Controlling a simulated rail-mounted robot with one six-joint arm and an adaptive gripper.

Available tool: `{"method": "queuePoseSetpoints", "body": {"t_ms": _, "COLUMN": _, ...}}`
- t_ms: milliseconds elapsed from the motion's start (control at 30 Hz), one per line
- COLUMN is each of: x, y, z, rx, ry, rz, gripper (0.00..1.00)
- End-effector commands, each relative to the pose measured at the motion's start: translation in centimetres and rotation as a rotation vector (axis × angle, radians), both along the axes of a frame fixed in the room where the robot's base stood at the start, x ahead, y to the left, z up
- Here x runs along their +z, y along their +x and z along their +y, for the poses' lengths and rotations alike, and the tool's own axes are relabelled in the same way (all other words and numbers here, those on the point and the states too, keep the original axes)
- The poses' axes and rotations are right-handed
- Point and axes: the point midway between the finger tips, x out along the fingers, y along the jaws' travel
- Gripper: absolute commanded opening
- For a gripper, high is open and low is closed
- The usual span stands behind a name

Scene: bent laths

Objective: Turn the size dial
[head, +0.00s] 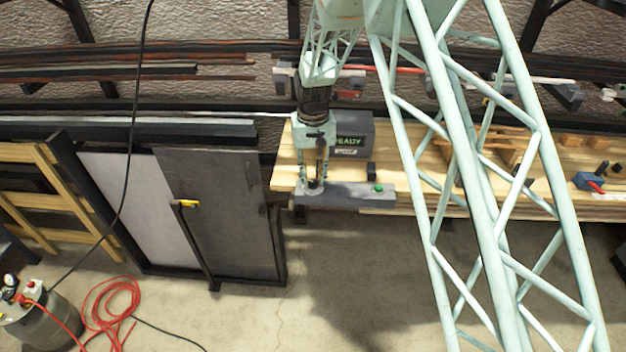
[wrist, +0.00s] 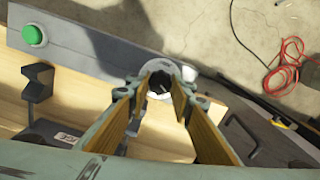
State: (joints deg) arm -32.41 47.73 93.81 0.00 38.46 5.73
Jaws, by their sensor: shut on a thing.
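The size dial (wrist: 160,82) is a small round knob with a pale rim on the grey control bar (wrist: 90,42); in the head view the bar (head: 345,193) runs along the bench's front edge. My gripper (wrist: 158,88) is shut on the dial, with a fingertip on either side of it. In the head view my gripper (head: 315,185) points straight down at the left part of the bar and hides most of the dial. The dial's marks are too small to read.
A green button (head: 378,188) sits right of the dial on the bar. A dark box with a lit green display (head: 353,141) stands behind on the wooden bench (head: 284,170). Dark panels (head: 225,215) lean at left. A red hose (head: 110,310) lies on the floor.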

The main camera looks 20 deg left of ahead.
Motion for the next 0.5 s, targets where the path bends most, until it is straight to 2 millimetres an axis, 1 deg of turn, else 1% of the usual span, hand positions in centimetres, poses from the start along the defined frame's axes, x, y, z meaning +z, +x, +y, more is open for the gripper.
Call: {"method": "queuePoseSetpoints", "body": {"t_ms": 500, "x": -0.03, "y": 0.04, "z": 0.02, "rx": -0.382, "ry": 0.0, "rz": -0.001, "gripper": 0.1}}
